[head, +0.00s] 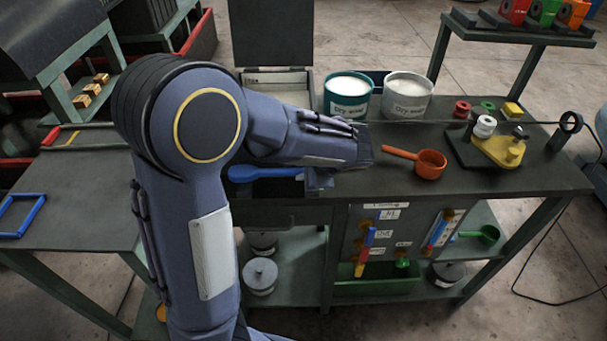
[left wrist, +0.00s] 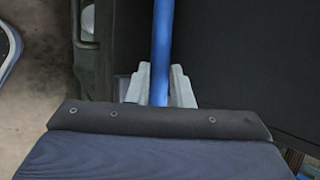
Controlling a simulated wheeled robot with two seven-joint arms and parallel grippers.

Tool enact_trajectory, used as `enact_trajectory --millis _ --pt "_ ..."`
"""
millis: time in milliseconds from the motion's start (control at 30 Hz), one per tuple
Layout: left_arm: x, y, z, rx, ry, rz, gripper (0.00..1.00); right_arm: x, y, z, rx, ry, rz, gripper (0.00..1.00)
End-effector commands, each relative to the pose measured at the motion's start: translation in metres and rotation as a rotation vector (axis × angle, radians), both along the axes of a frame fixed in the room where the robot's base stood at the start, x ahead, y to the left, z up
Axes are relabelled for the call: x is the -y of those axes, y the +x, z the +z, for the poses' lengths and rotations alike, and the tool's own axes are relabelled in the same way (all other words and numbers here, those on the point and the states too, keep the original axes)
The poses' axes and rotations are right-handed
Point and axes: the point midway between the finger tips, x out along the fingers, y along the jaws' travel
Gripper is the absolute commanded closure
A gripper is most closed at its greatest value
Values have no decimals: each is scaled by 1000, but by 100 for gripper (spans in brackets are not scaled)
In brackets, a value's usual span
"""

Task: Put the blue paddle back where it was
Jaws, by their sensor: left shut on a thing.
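The blue paddle (head: 265,173) is at the front edge of the dark workbench (head: 480,180), left of its middle, with its broad end pointing left. My left gripper (head: 318,181) is mostly hidden under my own arm in the head view. In the left wrist view the pale fingers of my left gripper (left wrist: 160,88) are shut on the blue handle of the paddle (left wrist: 161,45). I cannot tell whether the paddle touches the bench top. My right gripper is in neither view.
An orange scoop (head: 430,164) lies right of my left arm. A teal tub (head: 348,92) and a white tub (head: 407,95) stand behind. A spool assembly with a yellow plate (head: 500,148) is at right. Tools hang on the front panel (head: 395,225) below the bench.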

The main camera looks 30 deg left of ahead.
Motion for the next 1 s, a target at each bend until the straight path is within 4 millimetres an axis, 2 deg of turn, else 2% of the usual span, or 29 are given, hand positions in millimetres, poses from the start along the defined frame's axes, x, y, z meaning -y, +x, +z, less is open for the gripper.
enact_trajectory --millis 33,133,600,633,700,1000 --pt "0 -1 -9 -6 4 -2 100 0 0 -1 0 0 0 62" --pt "0 -1 -19 -4 2 -1 100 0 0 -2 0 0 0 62" --pt "1 -1 -27 -1 0 -1 100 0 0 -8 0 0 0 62" --pt "1 -1 -26 -1 0 0 78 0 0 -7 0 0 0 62" --pt "1 -1 -25 -1 0 0 71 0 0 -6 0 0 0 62" --pt "1 -1 -21 -1 0 -1 71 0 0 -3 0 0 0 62"
